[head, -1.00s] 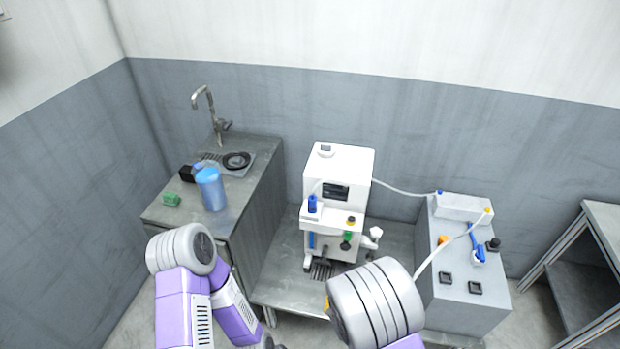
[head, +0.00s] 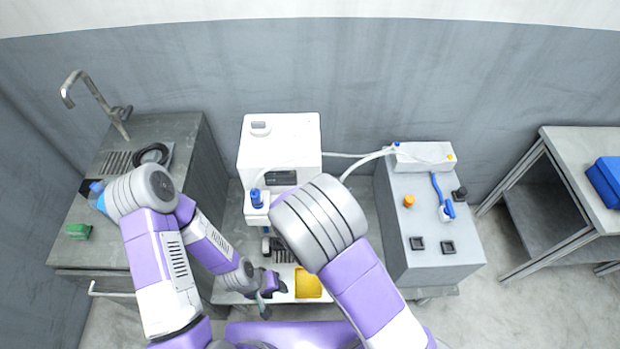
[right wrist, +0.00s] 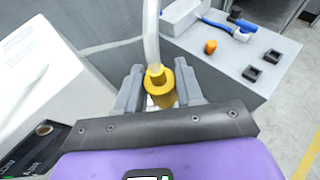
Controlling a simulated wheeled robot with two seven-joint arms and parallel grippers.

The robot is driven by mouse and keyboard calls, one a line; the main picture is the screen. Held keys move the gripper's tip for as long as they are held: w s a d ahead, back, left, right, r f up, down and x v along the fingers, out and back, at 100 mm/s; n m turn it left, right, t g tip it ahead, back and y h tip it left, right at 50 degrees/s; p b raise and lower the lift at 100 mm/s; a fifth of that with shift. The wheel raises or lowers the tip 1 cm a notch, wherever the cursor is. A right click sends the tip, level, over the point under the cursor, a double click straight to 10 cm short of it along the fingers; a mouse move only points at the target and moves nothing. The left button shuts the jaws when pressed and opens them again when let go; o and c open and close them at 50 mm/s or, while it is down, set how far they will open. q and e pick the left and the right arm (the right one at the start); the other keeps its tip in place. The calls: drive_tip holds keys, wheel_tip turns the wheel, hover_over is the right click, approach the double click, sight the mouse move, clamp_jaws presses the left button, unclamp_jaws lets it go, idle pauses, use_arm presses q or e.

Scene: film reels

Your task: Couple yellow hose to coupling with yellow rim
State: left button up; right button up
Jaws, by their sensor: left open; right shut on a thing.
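The yellow end of the yellow hose (right wrist: 160,88) sits between the fingers of my right gripper (right wrist: 160,92), which is shut on it in the right wrist view. Its pale tube rises out of the top of that view. In the head view the pale tube (head: 365,162) runs from the grey unit at right to behind my right arm, which hides the right gripper. My left gripper (head: 267,293) is open and empty, low in front of the white machine (head: 279,150). I cannot make out the coupling with the yellow rim; my right arm covers part of the machine's front.
A yellow piece (head: 308,284) lies below the machine. A sink counter (head: 170,135) stands at left, a side table (head: 575,150) at far right.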

drive_tip(key=w+a+n+t+y+b, duration=0.1)
drive_tip(key=w+a+n+t+y, duration=0.1)
drive_tip(key=a, duration=0.7)
drive_tip(key=shift+s+f+b, duration=0.15)
drive_tip(key=shift+f+b, duration=2.15)
drive_tip(key=shift+f, duration=0.45)
drive_tip(key=shift+a+f+b, duration=0.1)
drive_tip(key=shift+f+b, duration=0.45)
drive_tip(key=shift+f, duration=0.1)
drive_tip(key=o, duration=0.8)
drive_tip(key=shift+c, duration=0.2)
drive_tip(key=p+v, duration=0.4)
drive_tip(key=v, duration=0.7)
drive_tip(key=shift+r+p, duration=0.2)
drive_tip(key=shift+p, duration=0.2)
